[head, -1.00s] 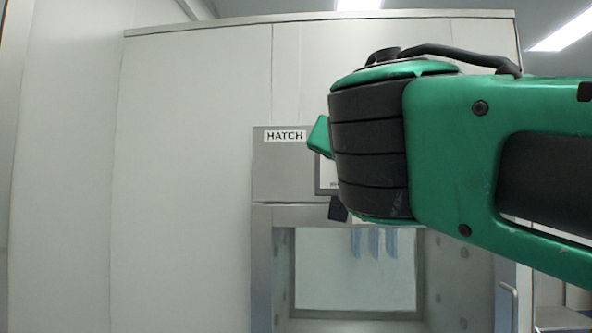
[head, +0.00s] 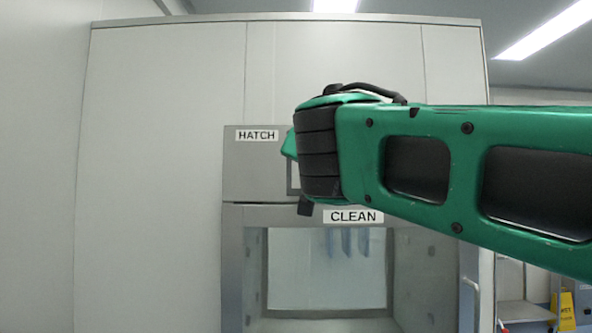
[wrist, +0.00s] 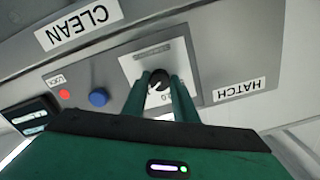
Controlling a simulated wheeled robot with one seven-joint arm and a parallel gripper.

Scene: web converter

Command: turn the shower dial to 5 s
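The shower dial is a small dark round knob (wrist: 158,82) with a white pointer mark. It sits on a light plate (wrist: 150,60) on the hatch's grey control panel and shows between my fingers in the wrist view. My gripper (wrist: 160,82) has its two green fingers apart, one on either side of the dial. I see no clear contact with it. The dial's scale is mostly hidden or too small to read. In the head view my dark wrist and green arm cover the dial and most of its plate (head: 294,178).
The HATCH label (head: 257,135) and CLEAN label (head: 353,216) flank the controls. The glass hatch opening (head: 325,285) is below.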

